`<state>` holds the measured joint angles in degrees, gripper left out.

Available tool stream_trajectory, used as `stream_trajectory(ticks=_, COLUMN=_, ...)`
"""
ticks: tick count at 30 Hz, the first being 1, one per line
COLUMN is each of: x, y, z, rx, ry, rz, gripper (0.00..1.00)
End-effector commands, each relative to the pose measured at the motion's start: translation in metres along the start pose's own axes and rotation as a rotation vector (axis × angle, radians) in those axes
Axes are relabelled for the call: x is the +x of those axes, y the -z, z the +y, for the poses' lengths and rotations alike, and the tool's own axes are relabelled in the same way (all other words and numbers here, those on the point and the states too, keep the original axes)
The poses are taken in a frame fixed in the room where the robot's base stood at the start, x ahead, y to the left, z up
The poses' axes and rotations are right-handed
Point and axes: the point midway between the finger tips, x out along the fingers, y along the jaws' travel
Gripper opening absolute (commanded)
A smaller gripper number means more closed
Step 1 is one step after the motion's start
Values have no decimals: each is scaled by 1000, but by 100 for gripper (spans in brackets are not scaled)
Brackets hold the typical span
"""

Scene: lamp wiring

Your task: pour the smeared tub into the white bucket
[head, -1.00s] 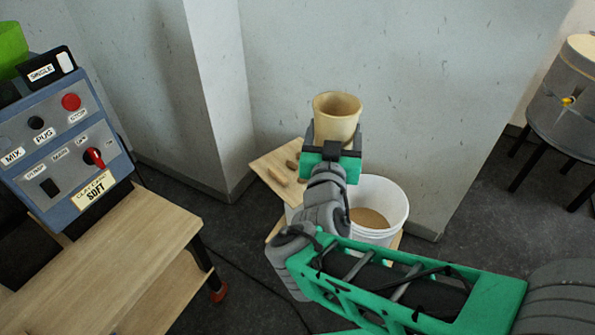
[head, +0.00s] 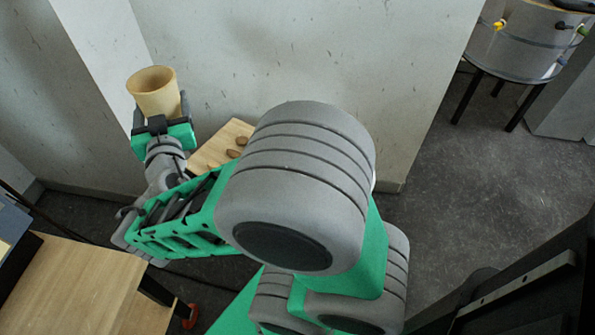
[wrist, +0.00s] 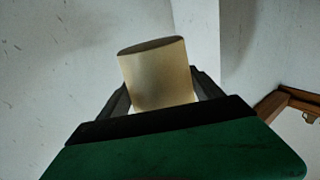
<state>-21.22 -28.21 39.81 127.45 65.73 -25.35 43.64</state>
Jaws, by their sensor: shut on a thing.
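A plain cream tub (head: 154,90) is held up, close to upright with its open mouth on top, in the left part of the head view. My gripper (head: 158,118) is shut on its lower part. The wrist view shows the same tub (wrist: 156,75) between the two dark fingers (wrist: 160,100); its contents cannot be seen there. I cannot make out smears on its outside. The white bucket is almost wholly hidden behind my grey arm joint in the head view; at most a thin pale edge shows at that joint's right side.
A wooden board (head: 213,151) with small brown lumps lies right of my gripper. A wooden bench (head: 70,290) stands at lower left. A grey drum (head: 525,40) on black legs stands at upper right. The wall is close behind the tub. Dark floor (head: 450,170) is free at right.

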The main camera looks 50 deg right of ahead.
Motion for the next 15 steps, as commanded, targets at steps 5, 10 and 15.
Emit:
stream_trajectory(ticks=5, x=35, y=-97, z=87, rx=-3, ry=-220, rz=0, gripper=14)
stream_trajectory(ticks=10, x=49, y=-170, z=177, rx=-3, ry=-420, rz=1, gripper=14)
stream_trajectory(ticks=15, x=46, y=-244, z=267, rx=-3, ry=-612, rz=2, gripper=14)
